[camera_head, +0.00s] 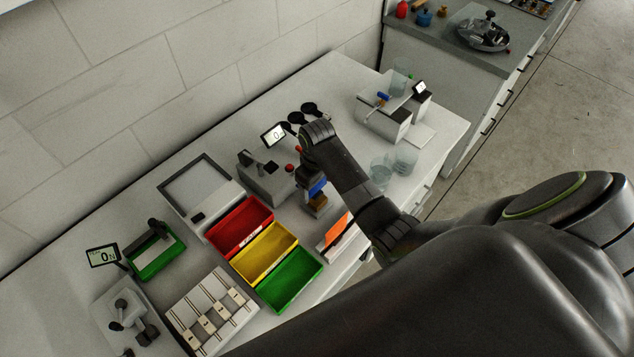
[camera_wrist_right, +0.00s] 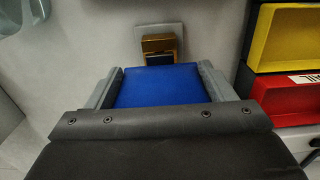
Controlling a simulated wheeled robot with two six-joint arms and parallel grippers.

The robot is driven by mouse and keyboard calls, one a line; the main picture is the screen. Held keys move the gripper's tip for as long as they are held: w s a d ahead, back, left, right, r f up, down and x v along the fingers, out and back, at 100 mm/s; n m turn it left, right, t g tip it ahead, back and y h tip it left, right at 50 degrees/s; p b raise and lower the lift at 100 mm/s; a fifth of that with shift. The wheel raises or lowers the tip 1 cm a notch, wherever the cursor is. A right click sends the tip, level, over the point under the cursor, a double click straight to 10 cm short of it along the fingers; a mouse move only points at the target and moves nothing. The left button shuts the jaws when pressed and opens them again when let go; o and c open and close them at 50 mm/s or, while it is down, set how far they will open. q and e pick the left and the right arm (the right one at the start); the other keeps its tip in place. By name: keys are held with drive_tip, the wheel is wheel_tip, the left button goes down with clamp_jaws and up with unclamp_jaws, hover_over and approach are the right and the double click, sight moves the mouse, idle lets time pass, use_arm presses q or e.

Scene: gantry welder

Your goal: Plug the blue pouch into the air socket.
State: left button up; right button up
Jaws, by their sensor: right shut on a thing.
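The blue pouch (camera_wrist_right: 158,88) is between the two grey fingers of my right gripper (camera_wrist_right: 159,80) in the wrist view. In the head view the blue pouch (camera_head: 316,187) shows below the wrist, and my right gripper (camera_head: 314,180) is mostly hidden by my arm. A brass-coloured block with a dark opening (camera_wrist_right: 159,43), seemingly the air socket, sits on a small grey plate just beyond the pouch. It also shows in the head view as a brown block (camera_head: 318,204) under the pouch. I cannot tell whether pouch and block touch. My left gripper is not in view.
Red (camera_head: 238,226), yellow (camera_head: 264,252) and green (camera_head: 289,281) bins stand left of the block. A grey device (camera_head: 265,180) with a small display is behind. Clear cups (camera_head: 404,159) stand to the right. An orange-topped box (camera_head: 333,232) is near the front edge.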

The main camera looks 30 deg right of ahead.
drive_tip(key=shift+f, duration=0.85)
idle(0.3)
idle(0.4)
drive_tip(key=o, duration=1)
drive_tip(key=shift+o, duration=0.2)
